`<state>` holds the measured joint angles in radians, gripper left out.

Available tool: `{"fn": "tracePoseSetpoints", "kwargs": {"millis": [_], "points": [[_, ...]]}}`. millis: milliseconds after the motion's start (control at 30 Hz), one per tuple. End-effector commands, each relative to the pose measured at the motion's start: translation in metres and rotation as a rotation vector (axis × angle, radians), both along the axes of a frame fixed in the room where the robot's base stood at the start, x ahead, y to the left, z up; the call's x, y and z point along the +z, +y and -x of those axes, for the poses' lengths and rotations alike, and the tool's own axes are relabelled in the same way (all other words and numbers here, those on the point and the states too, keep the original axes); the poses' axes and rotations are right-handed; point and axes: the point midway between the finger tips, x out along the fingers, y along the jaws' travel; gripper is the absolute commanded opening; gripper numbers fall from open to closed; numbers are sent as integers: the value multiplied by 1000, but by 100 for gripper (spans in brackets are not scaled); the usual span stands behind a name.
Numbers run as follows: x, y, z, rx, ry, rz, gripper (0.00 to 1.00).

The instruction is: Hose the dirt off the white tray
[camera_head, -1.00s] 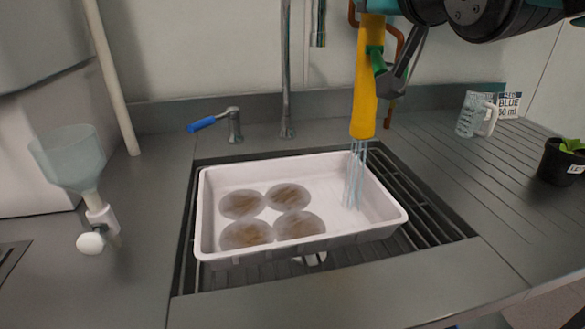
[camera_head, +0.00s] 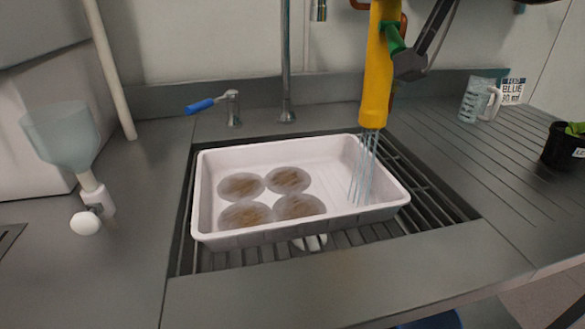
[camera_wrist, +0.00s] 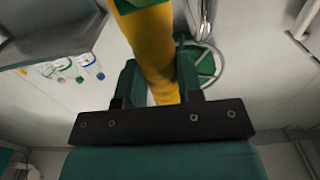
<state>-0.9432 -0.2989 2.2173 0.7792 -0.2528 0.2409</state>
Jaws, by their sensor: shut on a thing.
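The white tray (camera_head: 345,216) lies on the slatted grate of the sink in the head view. Several round brown dirt patches (camera_head: 246,215) cover its left and middle floor. The yellow hose nozzle (camera_head: 375,85) hangs down above the tray's back right part, and streams of water (camera_head: 364,170) fall from it onto the clean right side of the tray. My gripper (camera_head: 395,48) is shut on the nozzle's upper part. In the wrist view my gripper (camera_wrist: 158,90) has its fingers on both sides of the yellow nozzle (camera_wrist: 152,50).
A blue-handled tap (camera_head: 216,103) and a tall metal pipe (camera_head: 286,60) stand behind the sink. A funnel (camera_head: 62,138) is at left.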

Motion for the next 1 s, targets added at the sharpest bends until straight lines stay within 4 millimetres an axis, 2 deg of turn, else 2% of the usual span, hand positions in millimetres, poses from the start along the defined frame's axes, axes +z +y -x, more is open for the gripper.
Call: {"fn": "tracePoseSetpoints", "kwargs": {"millis": [1000], "points": [[0, 75, 15, 3, -1, -1, 5]]}}
